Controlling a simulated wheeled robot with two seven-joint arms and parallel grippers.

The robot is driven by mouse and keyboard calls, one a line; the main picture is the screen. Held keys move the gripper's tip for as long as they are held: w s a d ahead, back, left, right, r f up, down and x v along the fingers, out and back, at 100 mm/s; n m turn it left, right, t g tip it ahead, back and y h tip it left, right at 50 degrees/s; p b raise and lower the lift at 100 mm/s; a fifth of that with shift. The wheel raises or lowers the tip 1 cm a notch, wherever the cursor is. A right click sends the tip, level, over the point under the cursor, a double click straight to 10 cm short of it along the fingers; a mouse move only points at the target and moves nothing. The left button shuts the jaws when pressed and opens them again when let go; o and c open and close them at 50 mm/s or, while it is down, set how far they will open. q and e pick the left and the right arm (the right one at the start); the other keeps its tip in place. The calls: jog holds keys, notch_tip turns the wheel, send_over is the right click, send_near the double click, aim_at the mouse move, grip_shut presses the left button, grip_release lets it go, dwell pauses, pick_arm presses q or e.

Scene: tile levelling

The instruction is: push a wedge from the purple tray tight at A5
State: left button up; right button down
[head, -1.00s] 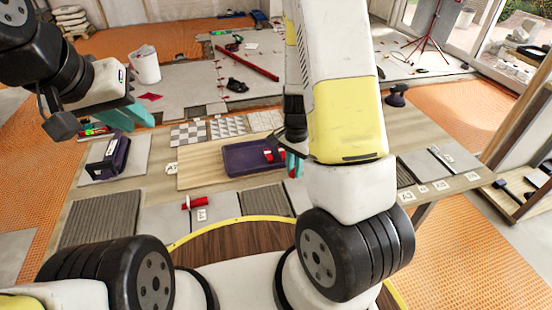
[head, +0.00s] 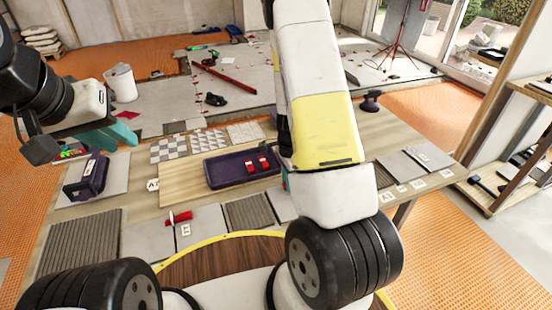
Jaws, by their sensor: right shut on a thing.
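The purple tray (head: 226,182) lies on a wooden board, with two red wedges (head: 262,162) visible in it. My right gripper (head: 285,182) is mostly hidden behind its own arm; a sliver of teal shows just right of the tray. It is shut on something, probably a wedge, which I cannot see. My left gripper (head: 112,136) hangs above the far left of the table, and its finger gap is unclear. Small white labels (head: 402,189) line the table's right front edge; A5 cannot be read with certainty.
A red tool (head: 179,217) lies on a grey tile at the front. A dark purple box-like tool (head: 88,177) stands on a tile at the left. Patterned tile samples (head: 207,141) lie behind the board. A dark suction-cup-like tool (head: 371,100) stands at the back right.

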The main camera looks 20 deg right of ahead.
jog(key=shift+f, duration=0.4)
dwell(0.3)
jog(key=shift+d, duration=0.25)
jog(key=shift+w+d, duration=0.1)
jog(key=shift+d, duration=0.65)
jog(key=shift+w+d, duration=0.1)
jog(key=shift+d, duration=0.8)
dwell(1.0)
jog(key=c, duration=1.2)
grip_release()
jog(key=shift+c, duration=0.2)
